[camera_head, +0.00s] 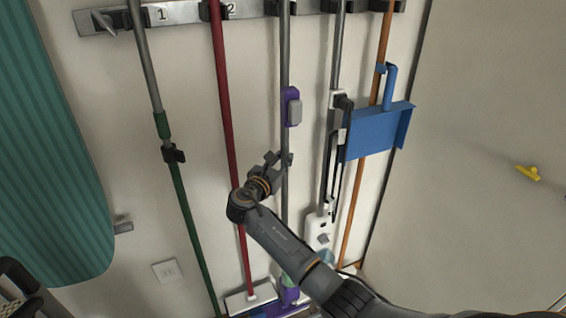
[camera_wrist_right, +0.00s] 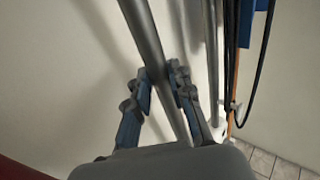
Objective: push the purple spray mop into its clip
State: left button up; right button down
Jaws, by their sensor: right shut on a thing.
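The purple spray mop (camera_head: 292,107) stands nearly upright against the wall, a grey pole with a purple and grey bottle unit. The top of its pole is at a dark clip (camera_head: 271,7) on the wall rail, at the picture's upper edge; I cannot tell whether it is seated. Its purple foot (camera_head: 289,296) is low down, partly hidden by my right arm. My right gripper (camera_head: 279,158) is shut on the pole below the bottle. In the right wrist view, the pole (camera_wrist_right: 150,45) runs between the fingers of the gripper (camera_wrist_right: 160,85). My left gripper is not in view.
A green-handled pole (camera_head: 185,215) and a red pole (camera_head: 226,110) stand to the left. A grey pole, a blue dustpan (camera_head: 375,132) and an orange pole (camera_head: 349,225) stand close on the right. A teal ironing board (camera_head: 45,150) is at far left.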

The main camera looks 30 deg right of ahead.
jog(key=shift+w+r+b, duration=0.25)
jog(key=shift+w+b, duration=0.1)
jog(key=shift+w, duration=0.4)
dwell(0.4)
jog(key=shift+p, duration=0.5)
dwell(0.4)
jog(key=shift+f+p, duration=0.15)
jog(key=shift+p, duration=0.2)
